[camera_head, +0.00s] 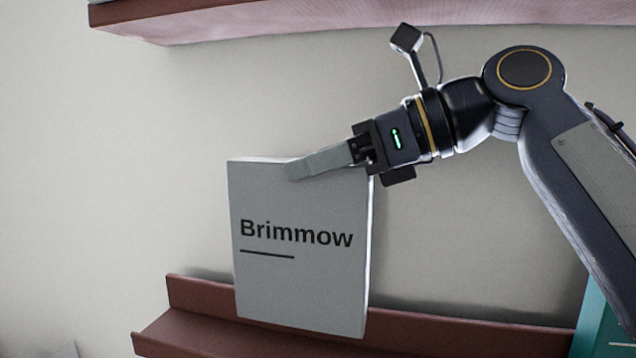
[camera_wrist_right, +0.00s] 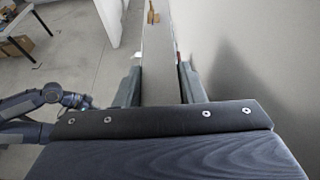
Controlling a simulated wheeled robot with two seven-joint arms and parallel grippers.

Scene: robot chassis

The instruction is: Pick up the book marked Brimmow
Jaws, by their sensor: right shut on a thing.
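The pale grey book marked Brimmow (camera_head: 297,265) stands nearly upright, slightly tilted, with its cover facing me in the head view. My right gripper (camera_head: 298,170) reaches in from the right and is shut on the book's upper part, one finger lying across the front cover. In the right wrist view the book (camera_wrist_right: 158,50) shows edge-on as a pale slab between both fingers. The book's lower edge overlaps the reddish-brown shelf (camera_head: 190,325); I cannot tell whether it touches. My left arm (camera_wrist_right: 45,100) shows small at the left of the wrist view; its jaw state is unclear.
A reddish upper shelf (camera_head: 220,22) runs above. A teal book (camera_head: 604,315) stands at the lower right. The pale wall is close behind the book. The shelf is bare left of the book. A table (camera_wrist_right: 22,30) with boxes stands far off over open floor.

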